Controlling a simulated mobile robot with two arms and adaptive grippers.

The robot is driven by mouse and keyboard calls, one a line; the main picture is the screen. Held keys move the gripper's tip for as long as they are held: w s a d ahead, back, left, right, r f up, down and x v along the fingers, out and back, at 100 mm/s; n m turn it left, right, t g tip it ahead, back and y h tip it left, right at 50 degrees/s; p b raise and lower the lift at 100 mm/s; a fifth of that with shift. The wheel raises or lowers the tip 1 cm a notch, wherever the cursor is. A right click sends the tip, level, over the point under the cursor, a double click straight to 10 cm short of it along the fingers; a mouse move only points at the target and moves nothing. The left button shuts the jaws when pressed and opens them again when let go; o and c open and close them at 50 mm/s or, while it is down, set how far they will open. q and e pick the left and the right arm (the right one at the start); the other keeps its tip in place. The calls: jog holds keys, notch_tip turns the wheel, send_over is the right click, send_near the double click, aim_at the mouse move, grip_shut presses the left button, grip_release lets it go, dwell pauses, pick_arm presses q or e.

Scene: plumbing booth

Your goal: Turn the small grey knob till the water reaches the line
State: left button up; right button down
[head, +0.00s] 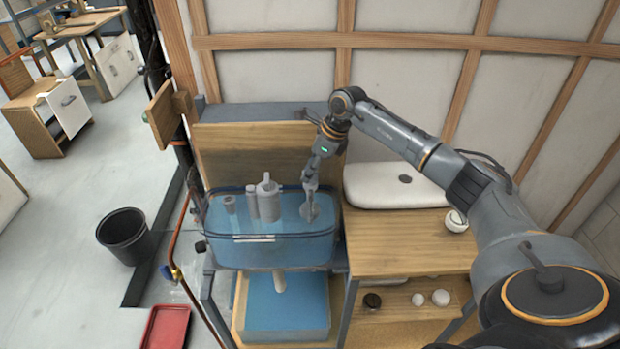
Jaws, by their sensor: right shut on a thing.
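A clear tank (222,250) with blue water stands on a frame against the wooden back panel. Grey upright cylinders (266,197) stand in it. A dark horizontal line with a short white mark (254,239) shows on the front; I cannot tell for certain where the water surface lies against it. My right gripper (310,188) reaches down into the right end of the tank, shut on a small grey knob (309,212). The fingers partly hide the knob, and its turn angle is too small to read. My left gripper is out of view.
A wooden counter (400,250) with a white basin (385,190) and a small white round thing (456,221) is right of the tank. A blue bin (285,315) is below. A black bucket (124,234) and red tray (166,328) are on the left floor.

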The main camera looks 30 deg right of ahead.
jog(key=shift+n+g+y+b, duration=0.3)
jog(key=shift+n+g+b, duration=0.1)
jog(key=shift+n+b, duration=0.6)
jog(key=shift+n, duration=0.3)
jog(key=c, duration=1.4)
grip_release()
jog(key=shift+r, duration=0.1)
jog(key=v, duration=1.2)
jog(key=shift+w, duration=0.1)
